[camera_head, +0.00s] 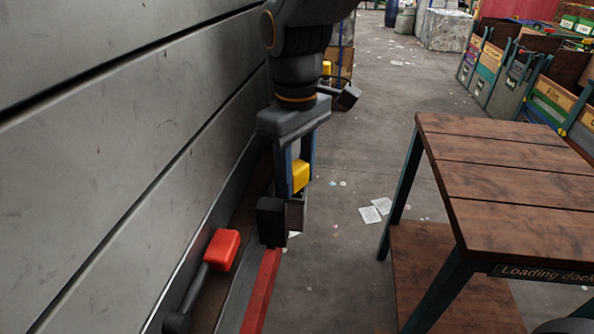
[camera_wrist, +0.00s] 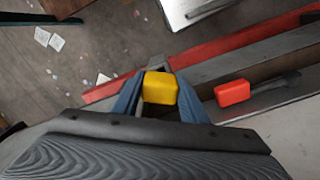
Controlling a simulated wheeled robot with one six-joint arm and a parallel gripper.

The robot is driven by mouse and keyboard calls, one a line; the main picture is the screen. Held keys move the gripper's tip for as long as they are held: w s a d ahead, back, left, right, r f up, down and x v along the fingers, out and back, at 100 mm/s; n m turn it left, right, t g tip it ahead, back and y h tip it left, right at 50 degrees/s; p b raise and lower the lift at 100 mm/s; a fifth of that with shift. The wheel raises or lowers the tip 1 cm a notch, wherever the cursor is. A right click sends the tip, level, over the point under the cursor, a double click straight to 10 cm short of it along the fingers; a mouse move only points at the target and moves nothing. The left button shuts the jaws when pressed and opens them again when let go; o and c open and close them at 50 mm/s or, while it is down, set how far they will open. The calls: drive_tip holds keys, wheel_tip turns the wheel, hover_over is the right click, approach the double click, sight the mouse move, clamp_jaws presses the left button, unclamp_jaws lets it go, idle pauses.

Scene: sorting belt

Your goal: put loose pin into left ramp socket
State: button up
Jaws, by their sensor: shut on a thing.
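A yellow block-shaped head (camera_head: 301,174), which looks like the loose pin's, sits between the blue fingers of my gripper (camera_head: 284,212). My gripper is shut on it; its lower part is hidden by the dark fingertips. In the wrist view the yellow head (camera_wrist: 160,88) fills the gap between the fingers of my gripper (camera_wrist: 160,98). A red head on a dark shaft (camera_head: 222,250) lies in the channel beside the wall, apart from my gripper. It also shows right of the yellow head in the wrist view (camera_wrist: 232,92). I cannot make out the left ramp socket.
A red rail (camera_head: 261,292) runs below my gripper along the channel. A grey panelled wall (camera_head: 110,140) closes the left side. A wooden table (camera_head: 510,175) marked "Loading dock" stands at the right. Open floor with scattered papers (camera_head: 370,214) lies between. Bins (camera_head: 490,70) stand at the back right.

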drive_tip(key=o, duration=1.4)
drive_tip(key=shift+c, duration=0.2)
drive_tip(key=shift+r+b, duration=0.6)
drive_tip(key=shift+r, duration=3.25)
